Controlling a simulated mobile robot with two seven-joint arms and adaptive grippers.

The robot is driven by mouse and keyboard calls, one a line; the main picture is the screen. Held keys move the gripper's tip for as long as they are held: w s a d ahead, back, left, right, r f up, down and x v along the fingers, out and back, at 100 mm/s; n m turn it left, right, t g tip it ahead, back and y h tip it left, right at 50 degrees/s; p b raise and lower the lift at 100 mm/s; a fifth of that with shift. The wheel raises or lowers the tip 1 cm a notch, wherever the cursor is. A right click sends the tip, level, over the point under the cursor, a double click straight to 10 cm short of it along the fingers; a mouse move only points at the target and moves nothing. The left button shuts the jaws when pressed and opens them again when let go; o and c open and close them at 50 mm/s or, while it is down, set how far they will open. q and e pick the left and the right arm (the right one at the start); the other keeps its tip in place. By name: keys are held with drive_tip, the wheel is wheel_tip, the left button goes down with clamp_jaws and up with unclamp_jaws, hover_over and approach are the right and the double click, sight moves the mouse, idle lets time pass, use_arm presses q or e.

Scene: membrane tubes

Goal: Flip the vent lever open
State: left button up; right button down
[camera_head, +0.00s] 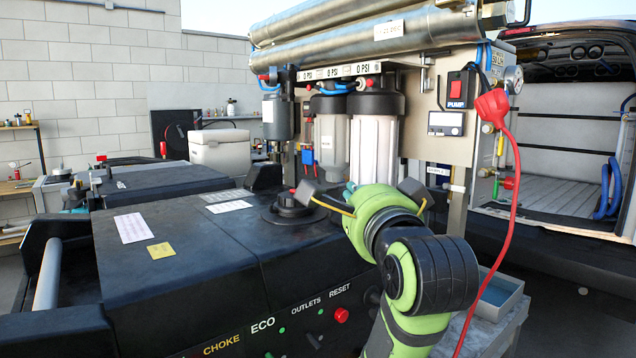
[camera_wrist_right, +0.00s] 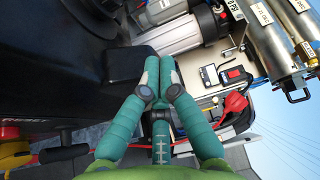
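My right gripper (camera_head: 350,190) is over the right end of the black generator in the head view, beside the round black cap (camera_head: 290,208). The cap has a raised grip on top. In the right wrist view my right gripper (camera_wrist_right: 158,65) shows teal fingers drawn together, with nothing visible between them. I cannot make out a distinct vent lever; the wrist and hand hide part of the generator top. My left gripper is not in view.
The black generator (camera_head: 165,270) fills the foreground. Behind it stand clear filter housings (camera_head: 375,150) and long steel membrane tubes (camera_head: 360,35). A red plug (camera_head: 492,104) with a hanging cord is at the right. A grey tray (camera_head: 495,298) sits lower right.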

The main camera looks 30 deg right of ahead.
drive_tip(key=p+x, duration=0.7)
drive_tip(key=x, duration=0.3)
drive_tip(key=a+p, duration=0.1)
drive_tip(key=a, duration=0.2)
drive_tip(key=shift+w+a+f+p, duration=0.1)
drive_tip(key=shift+w+f+p, duration=0.15)
drive_tip(key=shift+p, duration=0.15)
drive_tip(key=shift+a, duration=0.5)
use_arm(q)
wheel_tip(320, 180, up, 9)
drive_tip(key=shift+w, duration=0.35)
use_arm(e)
drive_tip(key=shift+d+f, duration=0.1)
drive_tip(key=shift+f, duration=0.05)
